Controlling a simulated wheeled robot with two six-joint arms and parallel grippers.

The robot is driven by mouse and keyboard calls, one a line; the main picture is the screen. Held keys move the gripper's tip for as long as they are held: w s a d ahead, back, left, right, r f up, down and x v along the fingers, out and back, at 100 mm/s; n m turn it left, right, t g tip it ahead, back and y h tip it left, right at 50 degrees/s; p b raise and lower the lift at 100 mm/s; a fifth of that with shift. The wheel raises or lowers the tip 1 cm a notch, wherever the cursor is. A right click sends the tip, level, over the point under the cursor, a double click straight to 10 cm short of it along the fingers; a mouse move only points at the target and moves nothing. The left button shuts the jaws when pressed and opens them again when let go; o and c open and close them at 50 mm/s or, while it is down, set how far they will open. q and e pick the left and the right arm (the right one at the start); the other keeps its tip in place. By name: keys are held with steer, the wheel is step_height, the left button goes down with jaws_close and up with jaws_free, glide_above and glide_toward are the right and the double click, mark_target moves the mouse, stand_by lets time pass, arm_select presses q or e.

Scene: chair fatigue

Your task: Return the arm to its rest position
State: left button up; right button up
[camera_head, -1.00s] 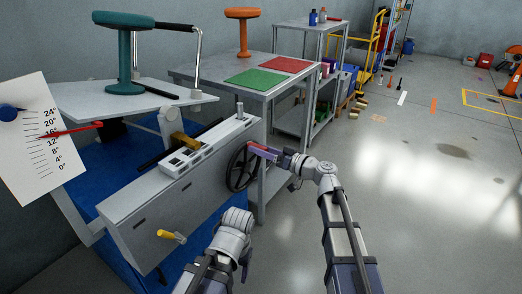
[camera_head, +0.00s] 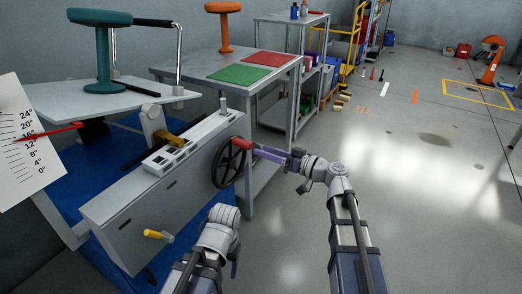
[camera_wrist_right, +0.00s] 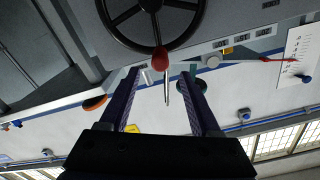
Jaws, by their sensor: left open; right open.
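My right gripper (camera_head: 256,150) has purple fingers, spread open and empty. In the head view its tips are just right of the red handle (camera_head: 241,143) on the black handwheel (camera_head: 228,163). In the right wrist view the fingers (camera_wrist_right: 162,76) stand apart, with the red handle (camera_wrist_right: 174,60) beyond their tips and nothing held between them. The handwheel (camera_wrist_right: 152,20) fills the top of that view. My left arm (camera_head: 221,232) is bent low at the bottom centre of the head view; its gripper is hidden.
The grey testing machine (camera_head: 130,205) with a yellow-handled crank (camera_head: 157,235) stands left of my arms. A teal stool (camera_head: 102,50) is on its platform. A workbench (camera_head: 190,66) with green and red mats is behind. Open floor (camera_head: 425,210) lies to the right.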

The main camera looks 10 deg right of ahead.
steer(key=s+a+f+g+h, duration=0.3)
steer(key=s+a+f+g, duration=0.2)
steer(key=s+f, duration=0.3)
steer(key=s+a+f+g+h, duration=0.4)
steer(key=s+a+f, duration=0.1)
steer(key=s+f, duration=0.25)
steer(key=s+d+f+m+g+h, duration=0.2)
steer(key=s+d+f+h, duration=0.45)
steer(key=s+h, duration=0.25)
step_height(320, 180, up, 39)
steer(key=p, duration=3.8)
steer(key=shift+s+d+p, duration=0.15)
steer(key=shift+d+p, duration=0.05)
steer(key=shift+p, duration=0.2)
steer(key=shift+f, duration=0.1)
